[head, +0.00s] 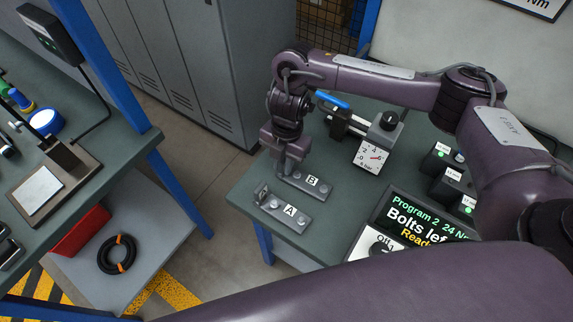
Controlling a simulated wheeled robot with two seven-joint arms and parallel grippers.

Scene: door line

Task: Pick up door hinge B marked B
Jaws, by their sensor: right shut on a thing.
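Door hinge B (313,184) is a grey metal plate with a white label marked B, lying at the left part of the green workbench (240,196). My right gripper (287,170) points down at the left end of hinge B and is shut on it. The fingertips and the gripped part are small and partly hidden. Hinge B looks to be at bench level; I cannot tell if it is clear of the top. Door hinge A (285,212), marked A, lies just in front of it, apart from the gripper. My left gripper is not in view.
A pressure gauge (370,157) and a blue-handled clamp device (345,118) stand behind the hinges. A display (425,220) and several switch boxes (447,180) are to the right. A floor gap separates this bench from another bench (100,140) at left.

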